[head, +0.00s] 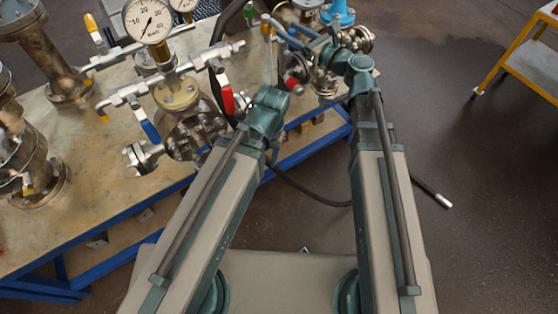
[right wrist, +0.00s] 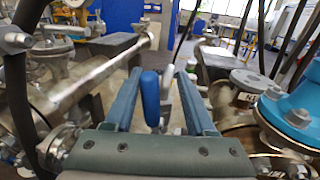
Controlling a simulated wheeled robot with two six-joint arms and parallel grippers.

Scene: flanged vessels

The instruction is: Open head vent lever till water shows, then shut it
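My right gripper (head: 288,34) reaches left over vessel fittings at the top of the head view. In the right wrist view its two blue-grey fingers (right wrist: 158,98) stand apart. A lever with a blue handle (right wrist: 150,97) rises upright in the gap, closer to the left finger; I see space on both sides of it. A grey metal stem or lever stands just to its right. I cannot tell from the pictures whether this is the head vent lever. No water shows. My left arm ends near the bench edge, and its fingers do not show.
A bench (head: 95,215) with blue legs carries flanged vessels, a pressure gauge (head: 150,20), and valves with red (head: 226,92), blue (head: 150,131) and yellow handles. A yellow trolley (head: 525,55) stands at the right. A black hose lies on the open floor.

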